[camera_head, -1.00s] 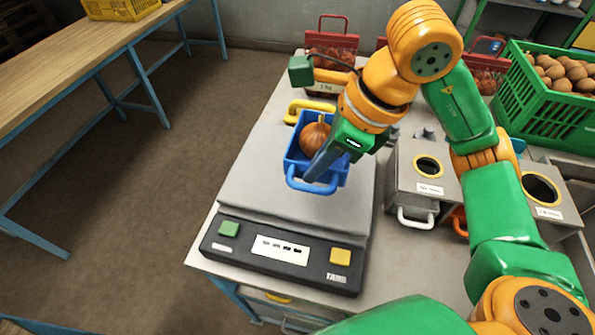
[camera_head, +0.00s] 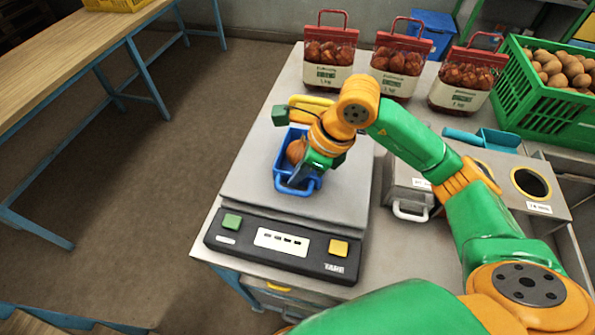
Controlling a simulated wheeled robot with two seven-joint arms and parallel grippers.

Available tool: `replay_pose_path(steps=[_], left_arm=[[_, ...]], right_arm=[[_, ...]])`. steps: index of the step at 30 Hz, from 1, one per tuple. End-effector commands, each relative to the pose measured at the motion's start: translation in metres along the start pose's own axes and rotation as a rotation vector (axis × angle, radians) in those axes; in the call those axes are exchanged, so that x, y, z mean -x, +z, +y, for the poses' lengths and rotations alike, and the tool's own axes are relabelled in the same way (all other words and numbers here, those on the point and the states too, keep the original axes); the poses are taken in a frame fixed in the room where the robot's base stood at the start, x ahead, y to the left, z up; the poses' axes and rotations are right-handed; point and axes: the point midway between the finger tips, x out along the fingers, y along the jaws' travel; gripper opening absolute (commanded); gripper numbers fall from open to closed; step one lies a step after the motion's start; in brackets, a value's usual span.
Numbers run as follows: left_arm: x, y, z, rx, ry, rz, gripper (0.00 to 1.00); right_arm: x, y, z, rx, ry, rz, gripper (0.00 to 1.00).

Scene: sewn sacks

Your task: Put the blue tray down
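The blue tray (camera_head: 283,183) is over the grey plate of the scale (camera_head: 235,185), at its middle, and looks upright. It is low over the plate; whether its bottom touches is hidden. A brown onion (camera_head: 296,151) lies in it. My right gripper (camera_head: 303,172) reaches in from the right and is shut on the tray's right side; its fingertips are partly hidden by the tray and wrist. My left gripper is not in view.
Several red-topped sacks of onions (camera_head: 330,72) stand behind the scale. A green crate (camera_head: 545,110) of potatoes or onions is at the back right. A blue scoop (camera_head: 490,139) lies near the grey boxes with round openings (camera_head: 530,183). The scale's front panel (camera_head: 283,245) has buttons.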

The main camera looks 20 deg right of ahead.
Motion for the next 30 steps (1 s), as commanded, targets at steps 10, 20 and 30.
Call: replay_pose_path(steps=[10,20,30], left_arm=[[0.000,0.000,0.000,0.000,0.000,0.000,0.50],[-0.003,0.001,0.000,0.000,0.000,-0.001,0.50],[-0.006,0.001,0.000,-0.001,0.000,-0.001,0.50]], right_arm=[[0.000,0.000,0.000,0.000,0.000,0.000,0.34],[0.037,0.001,-0.001,0.001,-0.007,-0.004,0.34],[0.113,0.002,-0.001,-0.001,-0.003,-0.003,0.34]])
